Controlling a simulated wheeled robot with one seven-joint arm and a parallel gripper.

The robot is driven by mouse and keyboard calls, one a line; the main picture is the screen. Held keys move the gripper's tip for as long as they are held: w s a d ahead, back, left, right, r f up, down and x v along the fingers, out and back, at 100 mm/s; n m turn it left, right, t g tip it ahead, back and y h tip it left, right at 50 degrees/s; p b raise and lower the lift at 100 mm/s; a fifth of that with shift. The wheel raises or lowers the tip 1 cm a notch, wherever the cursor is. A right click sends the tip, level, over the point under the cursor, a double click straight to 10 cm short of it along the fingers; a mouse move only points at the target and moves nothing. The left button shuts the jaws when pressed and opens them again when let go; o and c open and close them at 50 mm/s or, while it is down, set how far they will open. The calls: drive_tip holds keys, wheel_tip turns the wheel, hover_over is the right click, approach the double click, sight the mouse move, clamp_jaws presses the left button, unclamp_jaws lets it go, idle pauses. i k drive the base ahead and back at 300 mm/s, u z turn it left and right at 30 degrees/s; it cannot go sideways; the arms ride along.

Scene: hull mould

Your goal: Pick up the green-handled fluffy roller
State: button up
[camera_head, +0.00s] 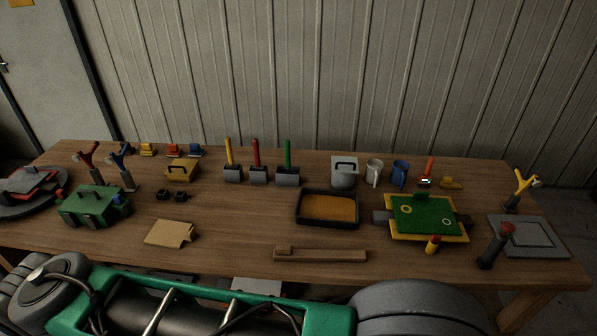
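A green upright handle (287,153) rises from a dark grey block (288,177) near the back middle of the table. It is the rightmost of three similar upright pieces. I take it for the green-handled roller, but the picture is too small to show any fluffy surface. Whether the grey block is the roller's head or a holder, I cannot tell. My gripper is not in view.
A red handle (255,152) and a yellow handle (229,150) stand in like blocks close to its left. A grey container (344,174) is to its right. An orange-filled black tray (300,209) lies in front. Bare wood (235,215) is open to its front left.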

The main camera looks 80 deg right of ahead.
sight(287, 143)
drive_tip(key=z, duration=0.75)
drive_tip(key=i, duration=0.75)
drive_tip(key=z, duration=1.3)
drive_tip(key=i, duration=0.35)
drive_tip(key=z, duration=0.2)
